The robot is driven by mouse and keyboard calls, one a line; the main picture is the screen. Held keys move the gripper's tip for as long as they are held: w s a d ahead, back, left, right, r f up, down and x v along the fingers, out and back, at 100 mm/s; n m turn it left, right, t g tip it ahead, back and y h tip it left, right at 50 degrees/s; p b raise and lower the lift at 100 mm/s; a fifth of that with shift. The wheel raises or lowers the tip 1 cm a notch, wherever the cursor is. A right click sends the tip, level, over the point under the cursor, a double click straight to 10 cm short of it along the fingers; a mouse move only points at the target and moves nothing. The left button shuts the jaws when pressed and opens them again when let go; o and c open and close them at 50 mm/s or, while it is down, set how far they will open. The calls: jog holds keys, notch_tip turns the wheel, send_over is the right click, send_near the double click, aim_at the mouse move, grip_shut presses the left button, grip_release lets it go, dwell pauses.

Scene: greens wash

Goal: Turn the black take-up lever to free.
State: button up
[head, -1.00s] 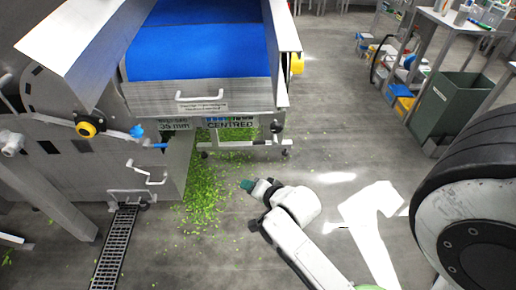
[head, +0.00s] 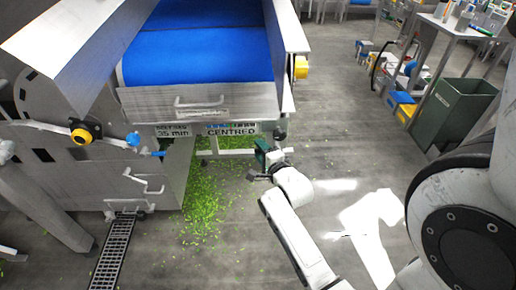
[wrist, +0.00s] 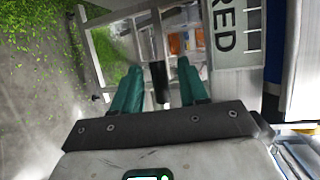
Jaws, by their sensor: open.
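The black take-up lever (head: 280,133) is at the right end of the conveyor frame, beside the "CENTRED" plate, in the head view. In the wrist view its dark grip (wrist: 160,84) stands between my fingers, with gaps on both sides. My gripper (wrist: 159,66) is open, with teal fingers either side of the grip. I cannot tell how deep the grip sits between them. In the head view my gripper (head: 262,147) is just below and left of the lever, close to the frame. The lever's pivot is hard to make out.
The "CENTRED" plate (wrist: 226,32) is close on the right in the wrist view. The blue belt (head: 200,50) is above. Green leaf scraps (head: 205,205) litter the floor below. A drain grating (head: 114,250) lies at left. A green bin (head: 455,110) stands at right.

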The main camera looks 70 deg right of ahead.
jog(key=shift+x, duration=1.2)
jog(key=shift+c, duration=0.2)
grip_shut()
